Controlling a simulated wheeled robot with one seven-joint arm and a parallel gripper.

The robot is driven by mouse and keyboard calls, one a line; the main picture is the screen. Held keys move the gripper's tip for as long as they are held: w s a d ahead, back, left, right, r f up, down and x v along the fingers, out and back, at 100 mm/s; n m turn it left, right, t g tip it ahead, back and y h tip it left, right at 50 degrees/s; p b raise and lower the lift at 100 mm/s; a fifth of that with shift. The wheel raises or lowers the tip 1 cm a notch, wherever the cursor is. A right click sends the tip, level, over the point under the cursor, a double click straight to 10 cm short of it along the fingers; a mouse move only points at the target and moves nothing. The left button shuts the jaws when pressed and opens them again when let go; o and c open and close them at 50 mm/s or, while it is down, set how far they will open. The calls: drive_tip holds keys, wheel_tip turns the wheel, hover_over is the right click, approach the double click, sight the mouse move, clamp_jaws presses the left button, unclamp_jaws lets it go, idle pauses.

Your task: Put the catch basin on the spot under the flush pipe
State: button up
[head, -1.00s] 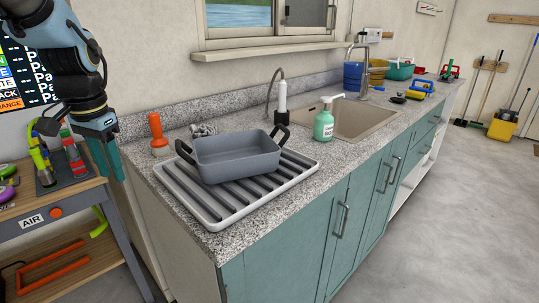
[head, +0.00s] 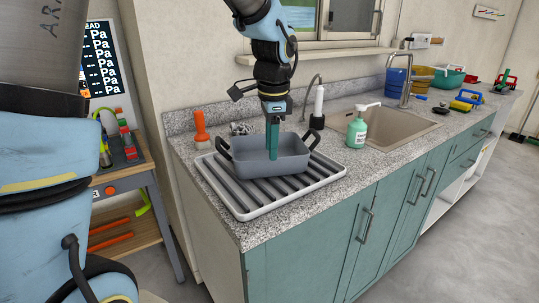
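The catch basin appears to be the grey rectangular basin (head: 255,168) with two dark handles, in the head view. It stands upright on a light grey ribbed drainer tray (head: 243,209) on the granite counter. My gripper (head: 272,157) points straight down at the basin. Its teal fingers overlap the basin's opening, and I cannot tell whether they are inside it, above it or touching a wall. The fingers are seen edge-on, so their opening is hidden. No flush pipe or marked spot can be made out.
The sink (head: 392,133) lies to the right. A wooden workbench (head: 127,184) stands at the left. Floor at the lower right is clear.

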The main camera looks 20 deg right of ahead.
drive_tip(key=shift+w+a+f+p, duration=0.15)
drive_tip(key=shift+f+p, duration=0.4)
drive_tip(key=shift+f, duration=1.75)
clamp_jaws()
